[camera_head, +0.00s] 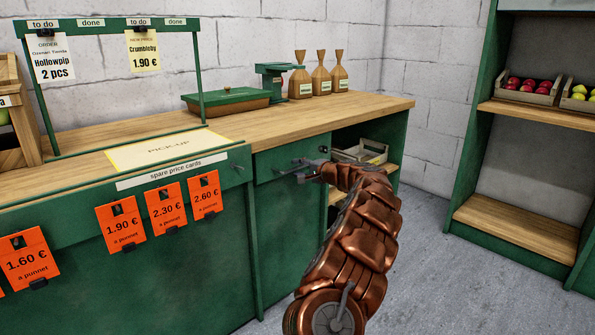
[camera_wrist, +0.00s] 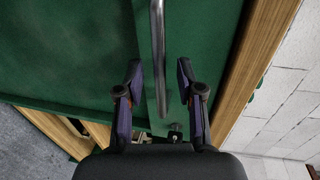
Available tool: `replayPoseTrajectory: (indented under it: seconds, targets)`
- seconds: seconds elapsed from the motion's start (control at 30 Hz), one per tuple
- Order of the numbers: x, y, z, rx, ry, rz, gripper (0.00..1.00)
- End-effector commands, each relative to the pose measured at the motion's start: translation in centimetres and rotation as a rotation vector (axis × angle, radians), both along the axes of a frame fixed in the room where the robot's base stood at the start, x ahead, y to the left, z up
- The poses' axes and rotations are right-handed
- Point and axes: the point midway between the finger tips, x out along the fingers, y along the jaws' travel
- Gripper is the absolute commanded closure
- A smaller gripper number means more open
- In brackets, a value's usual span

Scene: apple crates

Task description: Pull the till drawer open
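The till drawer (camera_head: 268,170) is a green front under the wooden counter top, right of the price cards. It looks closed, flush with the counter front. Its grey metal bar handle (camera_wrist: 158,40) runs down the middle of the wrist view. My gripper (camera_head: 302,170) is at the drawer front, with my arm partly hiding that area. In the wrist view my gripper (camera_wrist: 159,68) is open, one finger on each side of the handle. Gaps show between fingers and bar, so it does not grip it.
The wooden counter (camera_head: 350,112) carries a green till-like box (camera_head: 226,99), a green scale (camera_head: 272,82) and paper bags (camera_head: 321,75). A crate (camera_head: 362,150) sits on the open shelf right of the drawer. Grey floor (camera_head: 430,240) is clear towards the apple shelves (camera_head: 520,222).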

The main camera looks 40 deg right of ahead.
Motion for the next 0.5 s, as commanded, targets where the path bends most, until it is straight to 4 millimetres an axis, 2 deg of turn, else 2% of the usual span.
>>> replayPoseTrajectory:
  seconds: [0.2,0.5]
  targets:
    - [1.01,0.08,-0.32,-0.001,0.001,0.002,0.63]
    - [1.11,0.05,-0.27,-0.001,0.0,0.001,0.63]
